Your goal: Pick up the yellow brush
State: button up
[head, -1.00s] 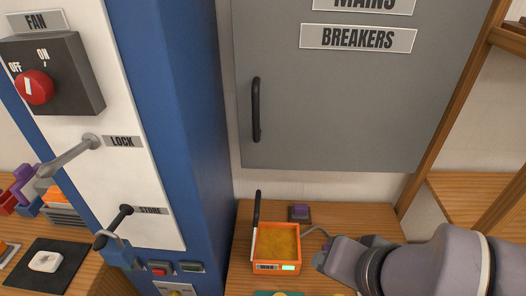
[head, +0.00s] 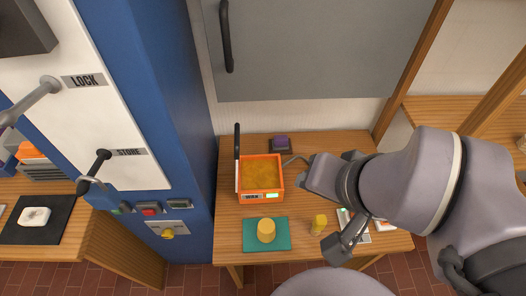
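A small yellow thing (head: 319,224) stands on the wooden table, right of the teal mat; it may be the yellow brush, but it is too small to be sure. A larger yellow cylinder (head: 266,231) stands on the teal mat (head: 282,244). My arm reaches in from the right over the table. Its grey end part, which looks like my gripper (head: 337,247), is just right of and below the small yellow thing, apart from it in the picture. Its fingers are not clear enough to tell open from shut.
A blue cabinet (head: 165,110) bounds the left. White items lie partly hidden under my arm.

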aim_at(320, 222)
jog(key=z, duration=0.25)
jog(key=k+j+u, duration=0.3)
jog(key=j, duration=0.2)
jog(key=z, duration=0.75)
jog(key=i+j, duration=0.05)
